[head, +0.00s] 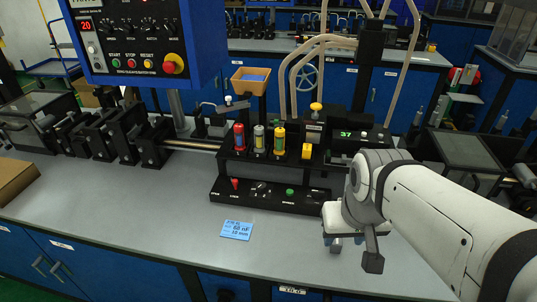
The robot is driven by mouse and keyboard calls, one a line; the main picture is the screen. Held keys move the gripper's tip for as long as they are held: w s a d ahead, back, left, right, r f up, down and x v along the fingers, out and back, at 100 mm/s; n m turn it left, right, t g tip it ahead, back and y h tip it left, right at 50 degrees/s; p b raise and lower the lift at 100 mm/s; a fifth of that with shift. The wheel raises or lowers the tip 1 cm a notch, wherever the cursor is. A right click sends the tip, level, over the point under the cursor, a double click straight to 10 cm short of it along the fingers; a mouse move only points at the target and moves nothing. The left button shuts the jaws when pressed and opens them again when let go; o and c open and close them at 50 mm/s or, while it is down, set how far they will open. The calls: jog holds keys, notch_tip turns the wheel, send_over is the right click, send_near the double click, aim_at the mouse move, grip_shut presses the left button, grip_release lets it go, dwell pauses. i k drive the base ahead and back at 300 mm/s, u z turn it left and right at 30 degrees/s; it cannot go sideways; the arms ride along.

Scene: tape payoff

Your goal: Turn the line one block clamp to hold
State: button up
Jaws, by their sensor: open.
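A black block assembly (275,166) stands on the grey bench in the head view. It carries a red, a grey and a yellow upright cylinder and a small yellow part (307,152). Its low front ledge (262,197) has a red knob (235,183), a dark switch (260,187) and a green button (290,192). Their labels are too small to read, so I cannot tell which part is the line one block clamp or how it is set. My gripper (354,254) is open and empty, pointing down over the bench, in front and to the right of the ledge, apart from it.
A blue card (236,230) lies on the bench left of my gripper. A blue control panel (140,38) overhangs the bench at upper left. A green-lit display (346,134) stands behind my arm. The front left bench top (120,200) is largely clear.

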aim_at(317, 194)
jog(key=z, duration=0.55)
jog(key=k, duration=1.1)
jog(key=u, duration=0.6)
jog(key=i, duration=1)
jog(key=u, duration=0.1)
